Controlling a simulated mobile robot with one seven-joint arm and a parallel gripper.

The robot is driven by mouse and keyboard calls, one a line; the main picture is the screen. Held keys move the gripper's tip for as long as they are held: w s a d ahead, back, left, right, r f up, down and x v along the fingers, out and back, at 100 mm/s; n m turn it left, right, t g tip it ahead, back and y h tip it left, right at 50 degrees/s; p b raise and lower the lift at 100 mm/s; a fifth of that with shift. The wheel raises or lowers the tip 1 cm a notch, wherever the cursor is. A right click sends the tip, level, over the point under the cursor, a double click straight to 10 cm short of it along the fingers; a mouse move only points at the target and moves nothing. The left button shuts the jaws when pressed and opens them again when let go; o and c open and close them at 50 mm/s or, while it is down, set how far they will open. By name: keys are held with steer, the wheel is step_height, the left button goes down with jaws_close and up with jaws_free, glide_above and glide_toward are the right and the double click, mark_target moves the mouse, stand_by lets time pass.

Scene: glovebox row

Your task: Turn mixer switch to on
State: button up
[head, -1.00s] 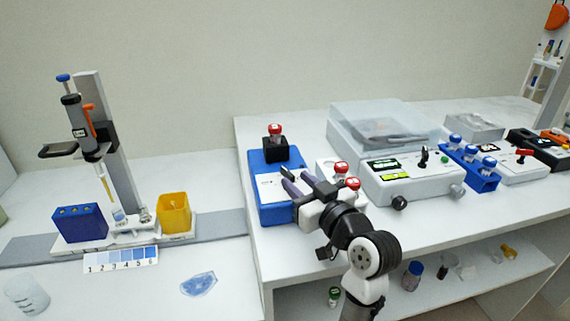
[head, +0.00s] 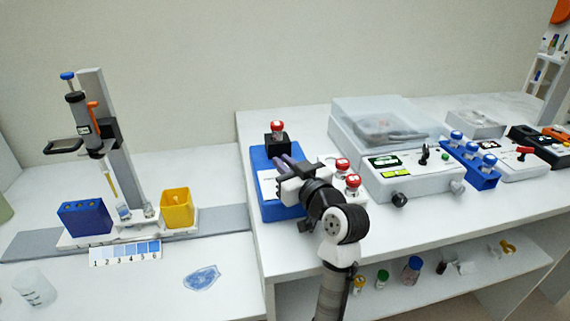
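The mixer is a blue box (head: 258,158) with a white panel, on the raised white bench in the middle of the head view. A black block on its back end holds a red-capped tube (head: 277,127). My gripper (head: 280,161) is over the mixer's panel, its purple-grey fingertips pointing to the back left, near the black block. The fingers and gripper body cover the right part of the panel, so the switch is hidden. I cannot tell whether the fingertips touch the panel or how far apart they are.
Two red-capped tubes (head: 343,165) stand in a white holder close to the right of my gripper. A white device with a clear lid (head: 385,122) and a blue rack (head: 482,176) stand further right. A pipette stand (head: 107,135) is on the lower bench at left.

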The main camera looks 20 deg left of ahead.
steer(key=shift+t, duration=0.3)
jaws_close()
steer(key=m+t+h+p, duration=0.1)
steer(key=h, duration=0.1)
steer(key=m+t+h+p, duration=0.1)
steer(key=m+t+h, duration=0.1)
steer(key=shift+w+d+r, duration=0.1)
steer(key=shift+w+d, duration=0.05)
steer(key=shift+d, duration=0.05)
steer(key=shift+w+d+m+t+h+p, duration=0.15)
steer(key=shift+m+t+h+p, duration=0.4)
steer(key=shift+m+h, duration=0.6)
steer(key=shift+w+d+m+t+h+p, duration=0.2)
steer(key=shift+m+t+h, duration=0.6)
steer(key=shift+h, duration=0.55)
steer(key=shift+s, duration=0.15)
steer(key=o, duration=0.7)
jaws_free()
steer(key=shift+c, duration=0.2)
steer(key=shift+s, duration=0.15)
